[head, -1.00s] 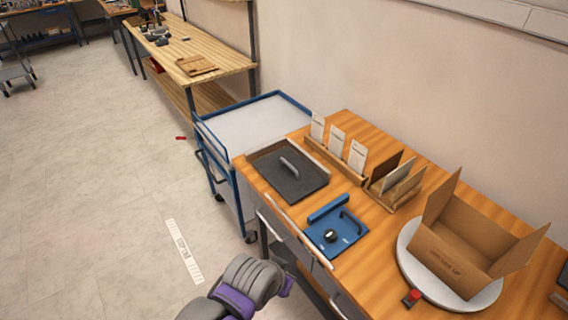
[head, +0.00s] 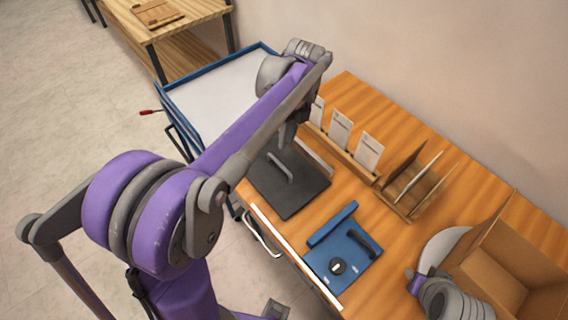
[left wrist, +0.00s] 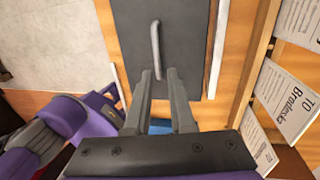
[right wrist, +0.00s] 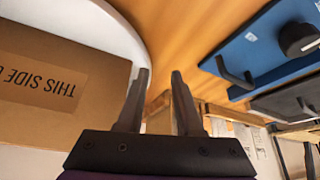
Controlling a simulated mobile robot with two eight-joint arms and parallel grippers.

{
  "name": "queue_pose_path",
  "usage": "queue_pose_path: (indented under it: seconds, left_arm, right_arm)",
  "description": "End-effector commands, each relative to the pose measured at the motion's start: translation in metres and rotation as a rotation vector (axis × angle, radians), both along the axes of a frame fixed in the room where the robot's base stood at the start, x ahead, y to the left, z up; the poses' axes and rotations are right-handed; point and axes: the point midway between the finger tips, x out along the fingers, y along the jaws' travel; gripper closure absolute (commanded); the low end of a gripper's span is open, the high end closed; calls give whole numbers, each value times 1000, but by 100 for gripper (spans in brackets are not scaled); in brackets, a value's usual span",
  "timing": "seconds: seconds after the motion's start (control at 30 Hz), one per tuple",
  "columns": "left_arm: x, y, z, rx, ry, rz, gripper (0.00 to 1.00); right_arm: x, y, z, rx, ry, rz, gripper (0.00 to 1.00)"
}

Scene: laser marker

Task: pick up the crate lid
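The crate lid is a flat dark panel (head: 305,195) with a raised grey bar handle (head: 280,167), lying on the wooden bench. In the left wrist view the lid (left wrist: 185,40) lies below the fingers, and its handle (left wrist: 155,48) stands just ahead of the tips. My left gripper (left wrist: 160,72) is open and empty above the lid; in the head view my left arm hides part of the lid's far side. My right gripper (right wrist: 160,72) is open and empty near the cardboard box (right wrist: 50,85).
A blue fixture (head: 342,257) with a black knob and handle sits beside the lid. Card holders (head: 345,150) stand along the back. The open cardboard box (head: 500,270) rests on a white round plate (head: 440,245) at right. A blue-framed cart (head: 215,100) adjoins the bench.

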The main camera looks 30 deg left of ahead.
Motion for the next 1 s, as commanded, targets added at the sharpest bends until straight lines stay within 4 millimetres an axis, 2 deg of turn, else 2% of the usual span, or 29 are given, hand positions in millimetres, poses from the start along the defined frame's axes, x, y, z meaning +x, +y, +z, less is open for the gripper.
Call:
queue_pose_path:
  seconds: [0.2, 0.47, 0.73, 0.83, 1.0]
  left_arm:
    - [-6, 3, -34, -2, 5, -12, 78]
    - [-10, 5, -56, -1, 3, -10, 78]
    - [-18, 10, -93, -1, 2, -9, 78]
    - [-20, 10, -101, -1, 2, -9, 78]
    - [-20, 10, -102, -1, 2, -9, 78]
  right_arm:
    - [-2, 0, -4, 0, 2, 0, 65]
    - [-2, 0, -4, 0, 3, 0, 65]
    - [-1, 0, -2, 0, 1, 0, 65]
    - [-1, 0, -2, 0, 1, 0, 65]
    - [-1, 0, -2, 0, 1, 0, 65]
